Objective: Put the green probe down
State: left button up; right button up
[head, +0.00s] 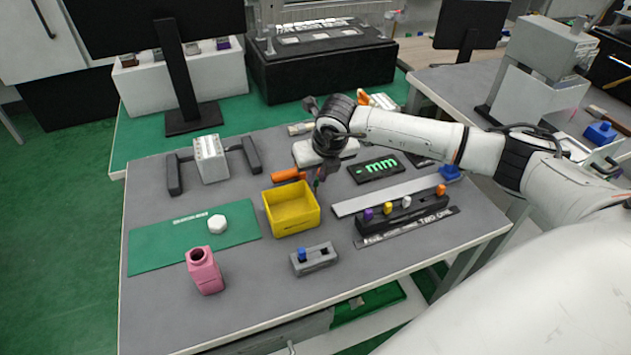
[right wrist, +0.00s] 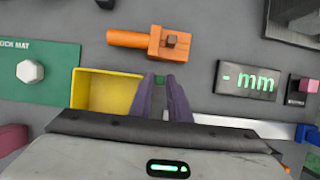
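The green probe (right wrist: 160,79) shows as a small green tip between the purple fingers of my right gripper (right wrist: 163,92) in the right wrist view. The gripper is shut on it; the rest of the probe is hidden by the fingers. In the head view my right gripper (head: 319,178) points down over the table, just behind the right back corner of the yellow bin (head: 291,224). A small bit of green shows at its fingertips. I cannot tell whether the probe touches the table. My left gripper is not in view.
An orange-handled tool (head: 288,175) lies close by on the left. The "mm" display (head: 379,169) and black lever fixture (head: 402,213) are to the right.

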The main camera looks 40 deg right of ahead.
jog(key=shift+w+f, duration=0.1)
jog(key=shift+f, duration=0.05)
grip_shut()
